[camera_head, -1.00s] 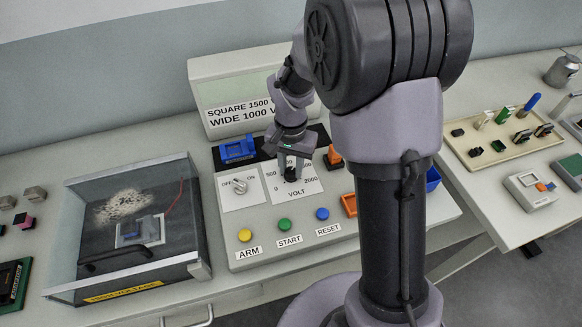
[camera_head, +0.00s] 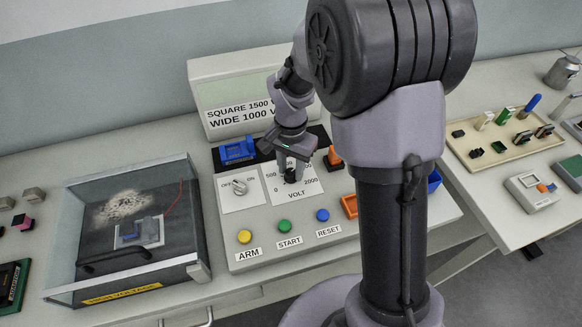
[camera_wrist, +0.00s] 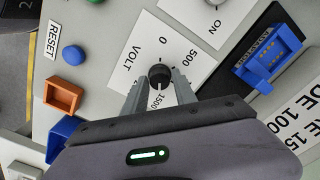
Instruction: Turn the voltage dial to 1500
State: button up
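The voltage dial (camera_wrist: 160,75) is a round black knob on a white plate marked VOLT, with 0, 500, 1500 and 2000 printed around it. In the wrist view its pale mark appears to face the 1500 label. My gripper (camera_wrist: 160,78) has one finger on each side of the knob, and the fingertips appear to press on it. In the head view my gripper (camera_head: 292,174) points down onto the dial, and its fingers hide part of the scale.
Left of the dial is an OFF/ON switch (camera_head: 239,187). Yellow ARM (camera_head: 245,236), green START (camera_head: 284,225) and blue RESET (camera_head: 322,215) buttons line the panel's front. A blue connector (camera_head: 237,151) lies behind, and a clear-lidded box (camera_head: 130,230) stands left.

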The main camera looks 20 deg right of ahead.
aim_at(291, 172)
jog(key=shift+o, duration=1.1)
notch_tip(291, 172, up, 17)
jog(key=p, duration=0.6)
jog(key=shift+r+p, duration=0.2)
jog(key=shift+p, duration=0.15)
jog(key=s+a+r+n+t+y+b, duration=0.1)
jog(key=s+a+r+n+t+b, duration=0.1)
jog(key=s, duration=0.7)
jog(key=s+a+r+n+t+y+b, duration=0.1)
jog(key=s+a+r+n+t+b, duration=0.1)
jog(key=s, duration=0.8)
jog(key=shift+s+r+n+t, duration=0.2)
jog(key=shift+s+n+t, duration=0.1)
jog(key=shift+t, duration=0.6)
jog(key=shift+w+a, duration=0.1)
